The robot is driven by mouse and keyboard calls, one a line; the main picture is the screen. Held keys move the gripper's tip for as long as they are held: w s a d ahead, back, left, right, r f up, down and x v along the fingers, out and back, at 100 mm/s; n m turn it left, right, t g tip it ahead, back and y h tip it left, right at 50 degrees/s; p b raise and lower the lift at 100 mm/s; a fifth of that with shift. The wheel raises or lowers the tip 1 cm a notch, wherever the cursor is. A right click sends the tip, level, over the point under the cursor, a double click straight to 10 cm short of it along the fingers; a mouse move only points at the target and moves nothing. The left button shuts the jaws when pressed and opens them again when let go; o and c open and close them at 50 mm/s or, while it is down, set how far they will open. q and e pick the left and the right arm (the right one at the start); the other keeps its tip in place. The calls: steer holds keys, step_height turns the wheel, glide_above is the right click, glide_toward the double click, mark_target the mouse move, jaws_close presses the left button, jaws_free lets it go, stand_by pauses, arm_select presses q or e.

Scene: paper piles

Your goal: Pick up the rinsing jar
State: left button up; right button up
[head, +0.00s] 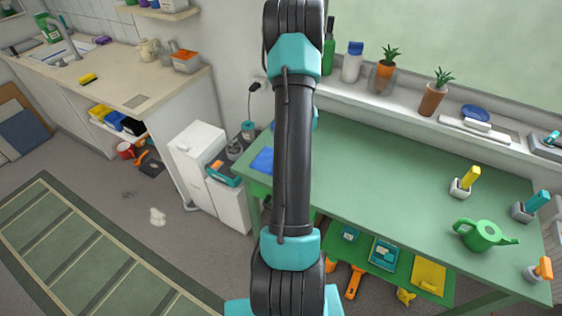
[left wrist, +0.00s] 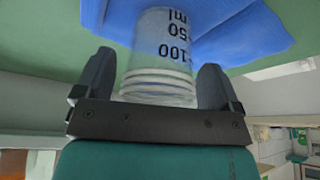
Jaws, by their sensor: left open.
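The rinsing jar (left wrist: 160,62) is a clear container with a ridged rim and dark volume marks. It shows in the left wrist view, where it appears against a blue cloth (left wrist: 235,32). My left gripper (left wrist: 156,75) is open, with one dark finger on each side of the jar. I cannot tell whether either finger touches it. In the head view a large arm link of mine covers the middle, and the jar and left gripper cannot be made out. A blue cloth (head: 262,160) shows left of that link on the green table. My right gripper is not in view.
The green table (head: 400,185) has a clear middle. A green watering can (head: 482,235) and several small holders stand at its right end. A windowsill with potted plants (head: 433,98) runs behind. A white cabinet (head: 200,150) stands at the table's left.

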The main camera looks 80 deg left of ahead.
arm_select(q)
steer(key=shift+c, duration=0.4)
steer(key=c, duration=0.9)
steer(key=shift+r, duration=0.1)
steer(key=shift+c, duration=0.2)
